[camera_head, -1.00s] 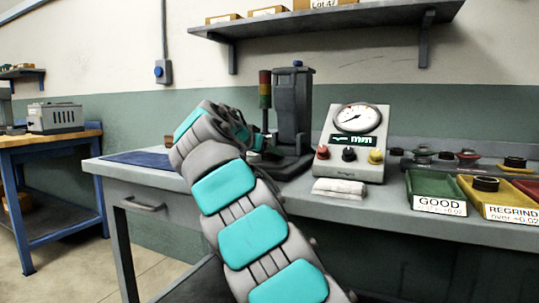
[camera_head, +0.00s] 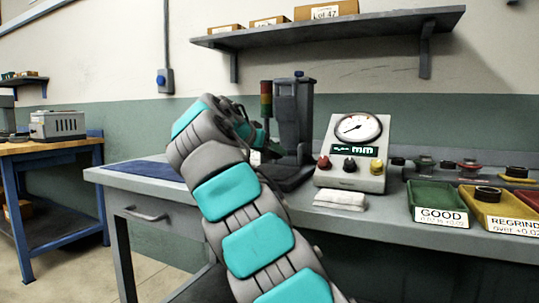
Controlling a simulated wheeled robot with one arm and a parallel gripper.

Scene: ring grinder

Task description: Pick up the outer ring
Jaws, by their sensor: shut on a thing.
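My arm reaches to the dark measuring stand (camera_head: 293,118) on the bench. My wrist bends behind the arm's upper links, close to the stand's left side. My gripper's fingers are hidden there, and so is anything between them. I cannot pick out the outer ring for sure. A dark ring (camera_head: 488,193) lies in the yellow REGRIND bin (camera_head: 505,222). Another dark ring (camera_head: 517,172) sits behind the bins at the far right.
A gauge box (camera_head: 352,150) with knobs stands right of the stand, with a folded white cloth (camera_head: 340,200) in front. The green GOOD bin (camera_head: 437,198) is further right. A blue mat (camera_head: 150,169) lies clear on the left. A wall shelf (camera_head: 335,32) hangs above.

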